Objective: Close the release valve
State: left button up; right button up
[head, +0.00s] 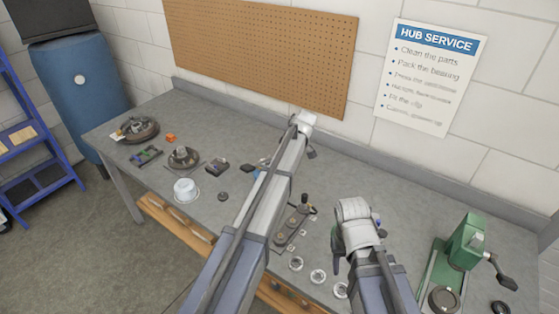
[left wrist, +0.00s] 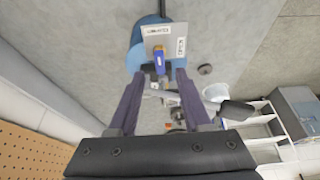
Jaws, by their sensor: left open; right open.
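In the left wrist view, a small blue valve handle (left wrist: 159,65) with a yellow part stands in front of a pale plate (left wrist: 168,36). The plate bears two labels, too small to read surely, and sits over a rounded blue body (left wrist: 138,50). My left gripper (left wrist: 159,76) is open, its fingers on either side of the handle in this view. I cannot tell whether they touch it. My right gripper (head: 358,242) is open and empty over the bench's right half.
The grey bench (head: 240,130) carries a white tub (head: 187,190), several hub parts and a green press (head: 465,245) at right. A pegboard (head: 260,50) hangs behind. A blue drum (head: 85,85) and blue shelf (head: 35,140) stand at left.

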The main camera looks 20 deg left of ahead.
pick_arm(q)
jog(key=p+v, duration=0.2)
jog(key=v, duration=0.2)
jog(key=shift+p, duration=0.35)
pick_arm(e)
notch_tip(320, 180, up, 4)
jog(key=shift+f, duration=0.1)
jog(key=shift+f, duration=0.1)
pick_arm(q)
jog(key=s+d+f+m+h+b, duration=0.1)
jog(key=s+d+m, duration=0.3)
jog(key=s, duration=0.7)
jog(key=s+d+f+m+g+h+b, duration=0.1)
jog(key=s+d+f+m+b, duration=0.2)
jog(key=s+m, duration=0.5)
jog(key=s+d+f+m+h+b, duration=0.1)
jog(key=s+d+f+m+b, duration=0.2)
jog(key=s, duration=1.3)
jog(key=d+f+m, duration=0.1)
jog(key=d+m, duration=0.1)
jog(key=d, duration=0.1)
jog(key=shift+f+m+g, duration=0.25)
jog(key=shift+m+g, duration=0.15)
pick_arm(e)
notch_tip(320, 180, down, 7)
